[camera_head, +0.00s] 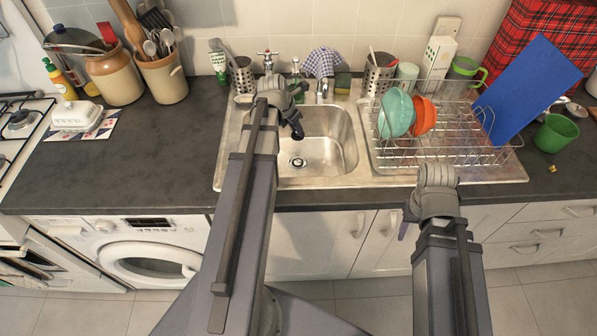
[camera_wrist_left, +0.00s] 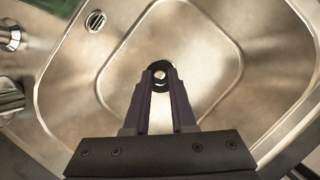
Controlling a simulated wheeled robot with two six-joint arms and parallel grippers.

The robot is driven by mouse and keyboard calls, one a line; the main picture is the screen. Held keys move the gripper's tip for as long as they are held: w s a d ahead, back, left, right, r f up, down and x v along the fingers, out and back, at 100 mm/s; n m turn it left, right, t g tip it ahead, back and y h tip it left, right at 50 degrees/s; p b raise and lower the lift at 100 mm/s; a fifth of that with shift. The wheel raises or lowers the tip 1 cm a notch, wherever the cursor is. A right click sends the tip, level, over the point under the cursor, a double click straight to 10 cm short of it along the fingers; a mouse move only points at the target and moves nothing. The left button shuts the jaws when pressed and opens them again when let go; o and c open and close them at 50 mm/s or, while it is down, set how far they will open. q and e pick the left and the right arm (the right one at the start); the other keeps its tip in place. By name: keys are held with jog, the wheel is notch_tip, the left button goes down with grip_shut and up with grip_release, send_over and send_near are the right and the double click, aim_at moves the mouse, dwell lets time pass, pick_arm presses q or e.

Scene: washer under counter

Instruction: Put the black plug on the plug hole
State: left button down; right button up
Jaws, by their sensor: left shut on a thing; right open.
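My left gripper (camera_head: 296,127) is over the sink basin, pointing down. In the left wrist view its fingertips (camera_wrist_left: 160,78) are shut on a small dark round thing, the black plug (camera_wrist_left: 160,65), largely hidden by the fingers. The plug hole (camera_head: 297,161) shows in the head view as a dark ring with a pale centre on the basin floor, lower in the picture than the gripper. In the wrist view I cannot clearly separate the hole from the plug. My right gripper (camera_head: 404,226) is open in front of the counter's front edge, partly hidden by its wrist.
The steel sink basin (camera_head: 336,143) looks otherwise empty. The tap (camera_head: 322,90) stands behind it. To the right, a wire dish rack (camera_head: 455,145) holds teal and orange dishes and a blue board (camera_head: 528,88). The dark counter (camera_head: 120,165) left of the sink is mostly clear.

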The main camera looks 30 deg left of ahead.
pick_arm(q)
notch_tip(320, 180, down, 10)
jog(key=b, duration=0.8)
jog(key=shift+r, duration=0.15)
notch_tip(320, 180, down, 4)
jog(key=b, duration=0.3)
jog(key=shift+r+b, duration=0.15)
jog(key=shift+b, duration=0.15)
jog(key=shift+f, duration=0.2)
jog(key=c, duration=0.7)
grip_release()
jog(key=shift+c, duration=0.2)
jog(key=shift+r, duration=0.2)
